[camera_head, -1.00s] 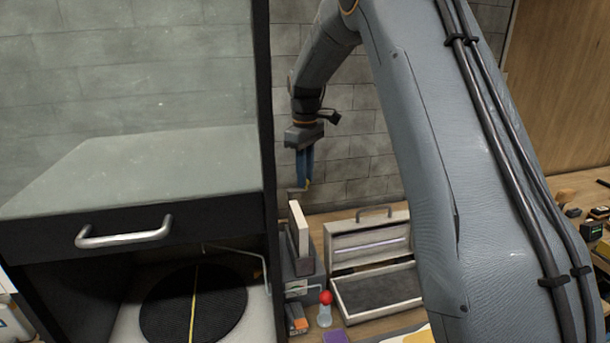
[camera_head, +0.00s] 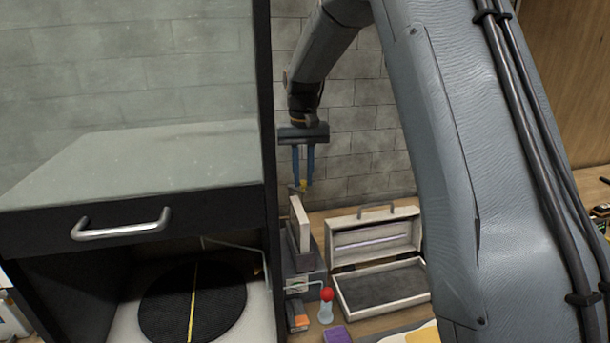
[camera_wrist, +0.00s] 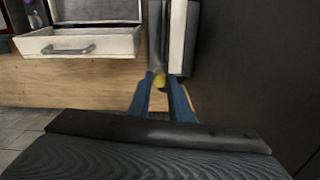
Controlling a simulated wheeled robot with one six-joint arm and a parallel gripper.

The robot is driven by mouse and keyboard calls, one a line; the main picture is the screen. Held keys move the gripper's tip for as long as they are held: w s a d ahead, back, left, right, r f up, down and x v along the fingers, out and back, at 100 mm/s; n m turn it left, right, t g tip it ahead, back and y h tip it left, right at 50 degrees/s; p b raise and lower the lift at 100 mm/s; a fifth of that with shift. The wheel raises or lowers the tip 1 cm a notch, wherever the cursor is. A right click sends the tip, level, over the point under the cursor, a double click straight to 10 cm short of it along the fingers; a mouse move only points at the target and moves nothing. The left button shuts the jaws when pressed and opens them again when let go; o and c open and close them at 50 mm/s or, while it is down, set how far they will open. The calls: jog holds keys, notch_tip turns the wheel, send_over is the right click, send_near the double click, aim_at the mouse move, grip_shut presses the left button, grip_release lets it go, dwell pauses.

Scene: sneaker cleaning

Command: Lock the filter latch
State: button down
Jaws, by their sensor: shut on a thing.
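The filter unit is a dark grey housing (camera_head: 302,262) beside the cabinet, with a pale upright filter panel (camera_head: 300,224) in it. The panel also shows in the wrist view (camera_wrist: 177,38). My gripper (camera_head: 303,184) points down just above the panel's top. Its blue fingers are shut on a small yellow piece (camera_wrist: 159,81), which looks like the latch's tip. A grey bar (camera_wrist: 156,35) runs on from it beside the panel. The fingers partly cover the yellow piece, and I cannot tell whether the latch is locked.
A dark cabinet with a glass front (camera_head: 130,165) and a metal handle (camera_head: 122,230) stands close on the left. An open pale case (camera_head: 375,255) is to the right of the housing. A red-topped bottle (camera_head: 326,305) and a purple block (camera_head: 337,334) are in front.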

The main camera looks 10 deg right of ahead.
jog(key=shift+s+a+r+m, duration=0.15)
jog(key=shift+a+m, duration=0.3)
jog(key=shift+m, duration=0.8)
jog(key=shift+s+a+f+m, duration=0.1)
jog(key=shift+a+m, duration=0.35)
jog(key=shift+m, duration=0.75)
jog(key=shift+s+a+r+m, duration=0.15)
jog(key=shift+a+m, duration=0.3)
jog(key=shift+m, duration=0.8)
jog(key=shift+f, duration=0.1)
jog(key=c, duration=1.6)
grip_release()
jog(key=shift+a, duration=0.1)
notch_tip(320, 180, up, 8)
jog(key=b, duration=0.3)
jog(key=shift+f, duration=0.1)
